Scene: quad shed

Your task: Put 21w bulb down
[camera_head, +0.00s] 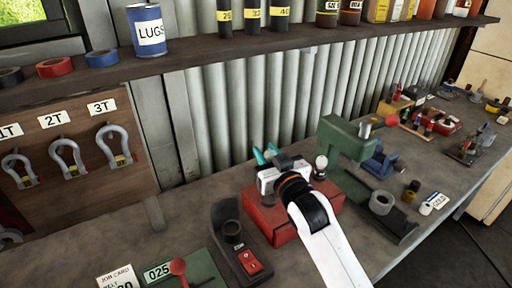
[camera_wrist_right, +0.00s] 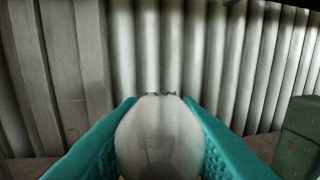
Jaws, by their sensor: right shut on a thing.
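My right gripper (camera_head: 266,155) has teal fingers and is over the back of a red box (camera_head: 262,217) on the bench. In the right wrist view the fingers (camera_wrist_right: 160,130) are shut on a pale, rounded bulb (camera_wrist_right: 158,140), one finger on each side. Another small white bulb (camera_head: 320,162) stands at the right end of the red box, beside my wrist. I cannot tell whether the held bulb touches the box. My left gripper is out of view.
A green press-like tool (camera_head: 343,138) stands close on the right; its edge shows in the wrist view (camera_wrist_right: 301,130). A black device with a red switch (camera_head: 238,240) is left of the box. Corrugated wall (camera_head: 230,110) and a loaded shelf (camera_head: 190,60) are behind.

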